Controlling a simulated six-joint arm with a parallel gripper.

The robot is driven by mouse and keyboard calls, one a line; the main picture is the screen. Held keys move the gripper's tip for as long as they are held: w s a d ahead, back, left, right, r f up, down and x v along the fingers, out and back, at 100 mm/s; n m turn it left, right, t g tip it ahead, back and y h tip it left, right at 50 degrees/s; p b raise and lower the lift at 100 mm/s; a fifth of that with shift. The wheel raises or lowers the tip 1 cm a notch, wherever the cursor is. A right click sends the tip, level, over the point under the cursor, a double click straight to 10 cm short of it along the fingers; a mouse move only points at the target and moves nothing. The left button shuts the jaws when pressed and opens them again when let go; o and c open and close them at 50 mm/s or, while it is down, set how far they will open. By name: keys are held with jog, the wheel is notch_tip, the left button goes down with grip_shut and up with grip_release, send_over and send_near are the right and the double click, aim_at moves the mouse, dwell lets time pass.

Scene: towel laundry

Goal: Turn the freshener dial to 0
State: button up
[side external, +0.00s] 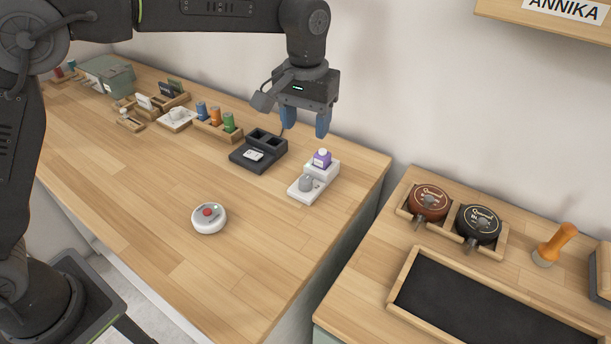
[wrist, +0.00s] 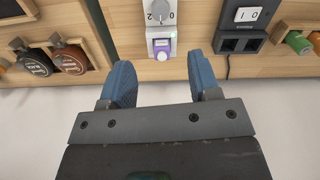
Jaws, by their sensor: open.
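The freshener is a small white unit (side external: 306,192) near the right edge of the wooden table, with a grey dial (side external: 306,183) at its front and a purple-and-white bottle (side external: 322,159) at its back. In the wrist view the dial (wrist: 158,11) is at the top edge, partly cut off, with the marks 0 and 2 beside it. Which mark the dial points to is too small to tell. My gripper (side external: 307,124) is open and empty, above and behind the unit. In the wrist view its blue fingers (wrist: 162,72) are apart, below the bottle (wrist: 162,45) in the picture.
A black charger-like block (side external: 259,150) stands left of the freshener, with wooden racks of coloured bottles (side external: 216,122) beyond. A white round device with a red button (side external: 209,217) lies in front. A second table (side external: 350,305) holds two round tins (side external: 430,201) and a black-lined tray (side external: 392,294).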

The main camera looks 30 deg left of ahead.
aim_at(305, 179)
notch_tip(305, 179, down, 14)
jog(key=shift+r, duration=0.25)
dwell(0.3)
jog(key=c, duration=0.9)
jog(key=shift+n, duration=0.4)
jog(key=n, duration=0.5)
jog(key=shift+n, duration=0.3)
jog(key=n, duration=0.5)
jog(key=shift+n, duration=0.4)
